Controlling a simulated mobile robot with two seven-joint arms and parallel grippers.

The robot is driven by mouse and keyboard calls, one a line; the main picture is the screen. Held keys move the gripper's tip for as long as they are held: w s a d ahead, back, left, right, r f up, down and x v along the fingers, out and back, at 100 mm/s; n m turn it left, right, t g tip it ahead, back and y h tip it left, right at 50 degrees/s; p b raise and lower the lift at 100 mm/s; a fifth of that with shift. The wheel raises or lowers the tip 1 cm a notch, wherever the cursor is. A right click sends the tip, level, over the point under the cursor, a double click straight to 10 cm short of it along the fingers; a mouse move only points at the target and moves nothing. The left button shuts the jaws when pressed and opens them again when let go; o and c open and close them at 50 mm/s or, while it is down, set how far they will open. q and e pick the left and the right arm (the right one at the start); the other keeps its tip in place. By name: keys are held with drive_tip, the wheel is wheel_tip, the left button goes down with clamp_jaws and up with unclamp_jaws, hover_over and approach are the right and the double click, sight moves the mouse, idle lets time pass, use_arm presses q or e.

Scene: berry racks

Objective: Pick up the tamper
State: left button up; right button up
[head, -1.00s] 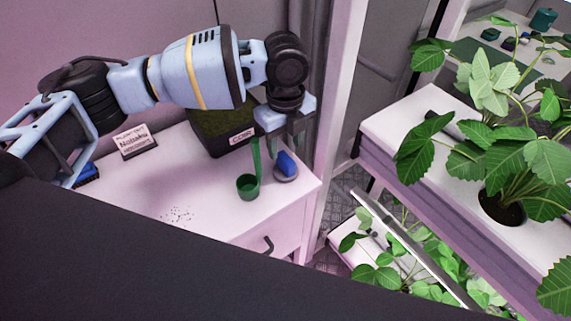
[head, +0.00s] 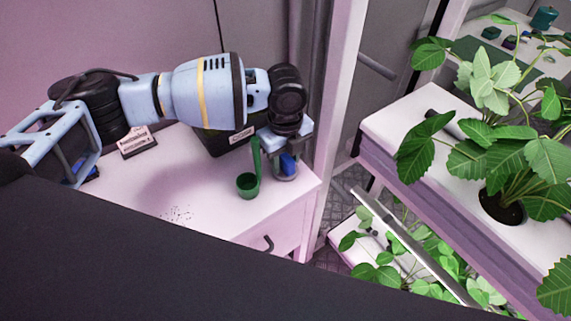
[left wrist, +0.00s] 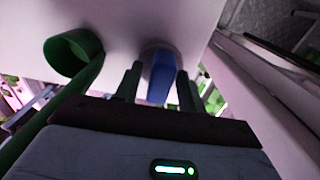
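The tamper (head: 287,166) has a blue handle and a grey round base. It stands upright near the right edge of the white cabinet top. My left gripper (head: 286,160) points down over it, with a finger on each side of the blue handle. In the left wrist view the tamper (left wrist: 161,75) sits between the two dark fingertips of my gripper (left wrist: 158,84). The fingers are open, with a visible gap beside the handle. My right gripper is not in view.
A green scoop (head: 247,184) with an upright handle stands just left of the tamper; it also shows in the left wrist view (left wrist: 70,55). A dark planter box (head: 222,143) and a small sign (head: 137,142) are behind. A plant rack (head: 385,125) stands to the right.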

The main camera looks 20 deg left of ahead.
sight(286, 157)
use_arm(q)
clamp_jaws()
drive_tip(key=shift+r, duration=0.15)
wheel_tip(286, 157, up, 10)
drive_tip(key=shift+f, duration=0.1)
idle(0.4)
